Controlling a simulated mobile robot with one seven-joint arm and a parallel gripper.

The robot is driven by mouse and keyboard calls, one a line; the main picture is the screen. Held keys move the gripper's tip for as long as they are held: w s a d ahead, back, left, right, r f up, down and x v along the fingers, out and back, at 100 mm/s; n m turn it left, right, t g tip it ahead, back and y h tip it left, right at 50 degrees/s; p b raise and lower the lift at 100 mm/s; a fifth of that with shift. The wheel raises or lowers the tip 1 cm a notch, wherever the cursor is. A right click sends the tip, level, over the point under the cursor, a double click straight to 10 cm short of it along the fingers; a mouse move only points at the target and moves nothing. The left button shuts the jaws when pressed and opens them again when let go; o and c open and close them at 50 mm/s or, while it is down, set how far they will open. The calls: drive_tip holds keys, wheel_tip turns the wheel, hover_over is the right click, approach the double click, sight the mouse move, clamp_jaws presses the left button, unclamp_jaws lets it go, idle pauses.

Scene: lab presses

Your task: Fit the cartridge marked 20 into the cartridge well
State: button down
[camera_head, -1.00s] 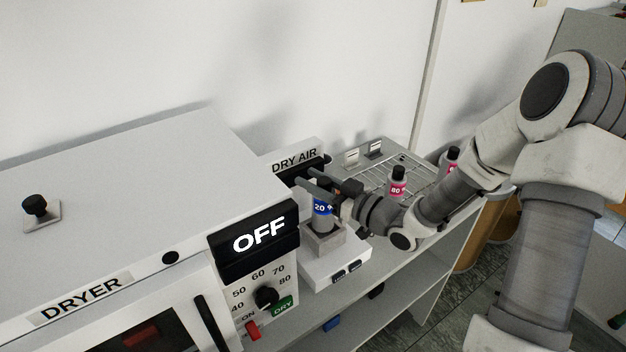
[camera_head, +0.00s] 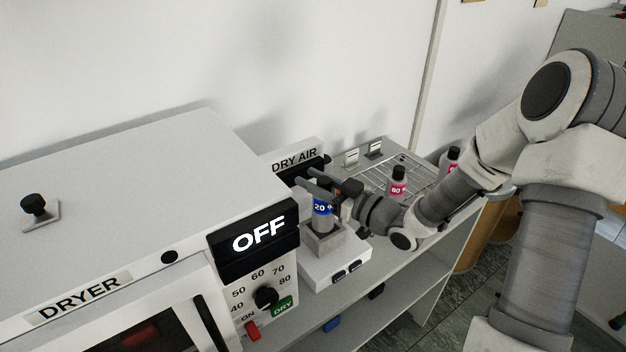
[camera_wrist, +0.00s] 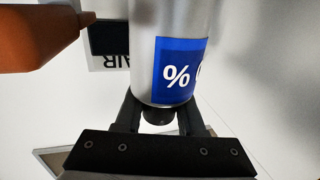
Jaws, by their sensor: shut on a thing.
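The cartridge marked 20 (camera_head: 322,210) has a blue label and a grey body. It stands upright in the head view, with its lower end at the square grey cartridge well (camera_head: 326,242) of the dry air unit. I cannot tell how deep it sits. My gripper (camera_head: 324,188) is shut on the upper part of the cartridge, coming in from the right. In the wrist view the cartridge (camera_wrist: 178,70) fills the middle, its blue label showing a percent sign, with the dark cap end between my fingers. The well is not clearly visible in the wrist view.
The dryer (camera_head: 130,180) with an OFF display stands close on the left. The DRY AIR sign (camera_head: 294,160) is behind the well. A wall is behind.

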drive_tip(key=shift+f+b, duration=1.65)
drive_tip(key=shift+f, duration=0.2)
drive_tip(key=shift+c, duration=2.2)
unclamp_jaws()
drive_tip(key=v, duration=1.7)
drive_tip(key=shift+s+d, duration=0.2)
drive_tip(key=shift+w+r, duration=0.1)
drive_tip(key=shift+r, duration=0.05)
